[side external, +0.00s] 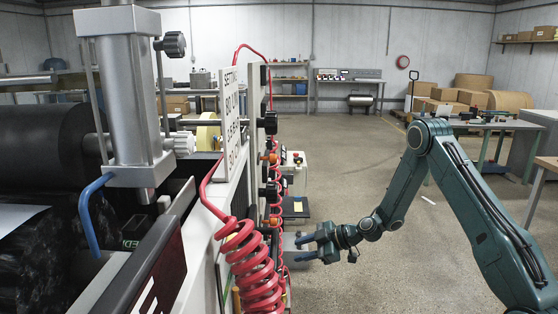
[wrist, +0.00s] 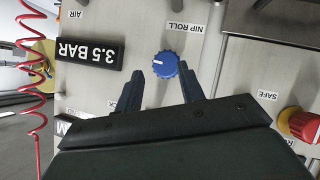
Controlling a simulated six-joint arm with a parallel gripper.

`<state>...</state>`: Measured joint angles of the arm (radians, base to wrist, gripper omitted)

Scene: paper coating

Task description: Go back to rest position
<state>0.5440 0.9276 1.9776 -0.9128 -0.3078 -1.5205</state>
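My gripper (side external: 306,248) is at the end of the green arm, in front of the machine's side panel in the side external view. In the wrist view my gripper (wrist: 172,80) has its two dark blue fingers spread apart. A blue knob (wrist: 166,65) with a white mark sits on the panel below the NIP ROLL label (wrist: 184,29), seen upside down. I cannot tell the depth gap from the fingers to the knob. Nothing is held.
A black 3.5 BAR display (wrist: 84,54) and a red emergency button (wrist: 299,124) flank the knob. A red coiled hose (side external: 248,262) hangs along the machine's edge. Black rollers (side external: 45,130) are at left. The floor (side external: 345,150) behind the gripper is mostly open.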

